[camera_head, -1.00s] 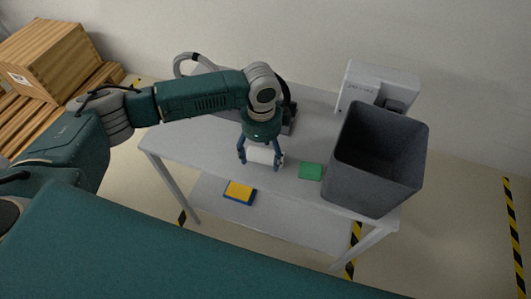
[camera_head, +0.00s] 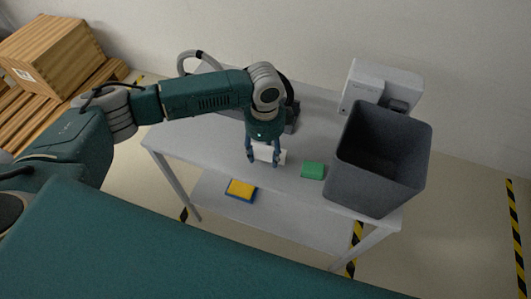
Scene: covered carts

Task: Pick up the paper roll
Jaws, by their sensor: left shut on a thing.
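The white paper roll (camera_head: 264,153) is at the front middle of the grey cart's top (camera_head: 200,137). My left gripper (camera_head: 265,161) points down over it, with its fingers shut on the roll. Parts of the roll are hidden behind the fingers. I cannot tell whether the roll touches the cart top or is just above it. My right gripper is not in view.
A green block (camera_head: 313,170) lies right of the roll. A dark grey bin (camera_head: 375,175) stands at the cart's right end, with a white machine (camera_head: 372,85) behind it. A yellow and blue item (camera_head: 241,189) is on the lower shelf. Wooden crates (camera_head: 55,55) stand far left.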

